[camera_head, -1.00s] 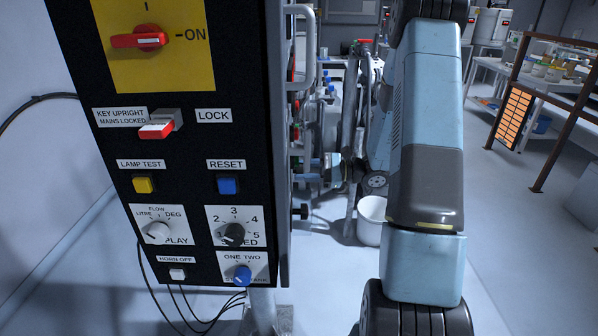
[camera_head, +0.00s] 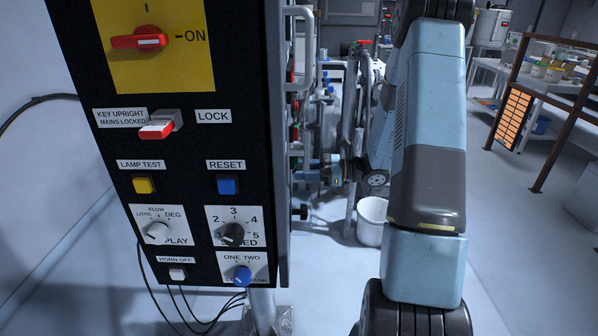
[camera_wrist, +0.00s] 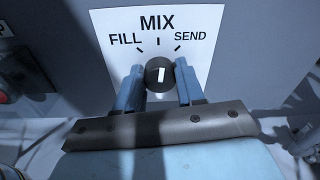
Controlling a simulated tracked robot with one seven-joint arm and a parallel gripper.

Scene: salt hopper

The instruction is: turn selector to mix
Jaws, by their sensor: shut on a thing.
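The selector is a round dark knob (camera_wrist: 160,74) with a white pointer line, on a white plate (camera_wrist: 200,18) marked FILL, MIX and SEND. Its pointer stands close to upright, towards the MIX tick. My gripper (camera_wrist: 160,84) has one blue finger on each side of the knob and is shut on it. The knob's lower part and the plate's lower edge are partly hidden by the gripper. In the head view the selector cannot be made out; the black panel and my arm stand in front of that area.
In the head view a black control panel (camera_head: 190,85) with switches, buttons and knobs fills the left. A white bucket (camera_head: 372,222) stands on the floor beside my arm. A brown-framed bench (camera_head: 545,75) is at the right, with open floor before it.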

